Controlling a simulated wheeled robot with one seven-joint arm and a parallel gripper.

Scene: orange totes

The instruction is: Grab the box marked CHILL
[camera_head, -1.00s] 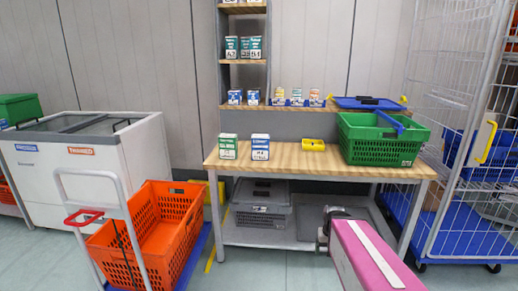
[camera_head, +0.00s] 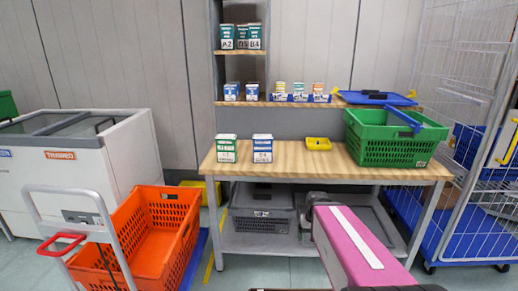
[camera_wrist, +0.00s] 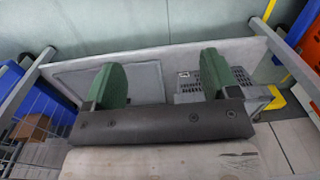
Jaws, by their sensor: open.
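No lettering that reads CHILL can be made out in the head view. A green-and-white box (camera_head: 227,149) and a blue-and-white box (camera_head: 262,149) stand upright side by side on the wooden table, with marks too small to read. More boxes stand on the rack: teal boxes (camera_head: 241,37) on the upper shelf and blue-and-white boxes (camera_head: 242,92) on the lower one. My gripper (camera_wrist: 164,76) shows in the wrist view with its two green fingers apart and nothing between them. It faces the table's lower shelf, away from the boxes.
The table (camera_head: 330,166) also holds a yellow tray (camera_head: 318,144) and a green basket (camera_head: 390,150). A grey crate (camera_head: 262,212) sits on the lower shelf. An orange tote (camera_head: 135,243) on a trolley stands front left, a white freezer (camera_head: 120,160) behind it, and a wire cage cart (camera_head: 470,100) right.

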